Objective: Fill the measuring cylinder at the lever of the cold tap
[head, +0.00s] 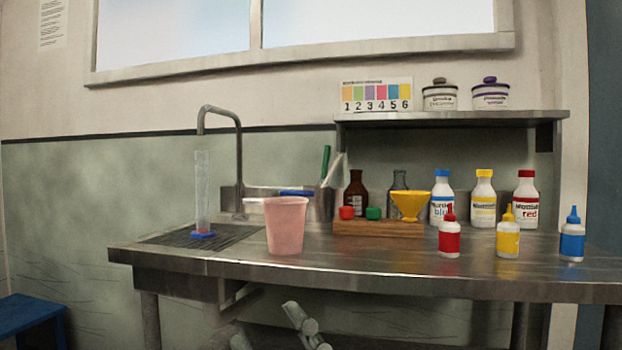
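The measuring cylinder (202,185) is tall and clear with a blue base. It stands upright on the dark grooved area at the left of the bench, under the spout. A little red shows near its bottom; no water stream is visible. The steel tap (239,160) has a gooseneck spout ending just above the cylinder's mouth. A blue bar (297,193) right of the tap looks like the cold lever, partly behind the pink beaker. My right gripper (305,326) is low in front of the bench, below its edge, apart from everything; its opening is unclear. My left gripper is not clearly seen.
The pink beaker (286,225) stands at the front of the steel bench (390,270). A wooden rack (377,229) with a yellow funnel (410,205) is right of it. Several dye bottles stand further right. A shelf (450,116) overhangs the back. A blue stool (28,315) is lower left.

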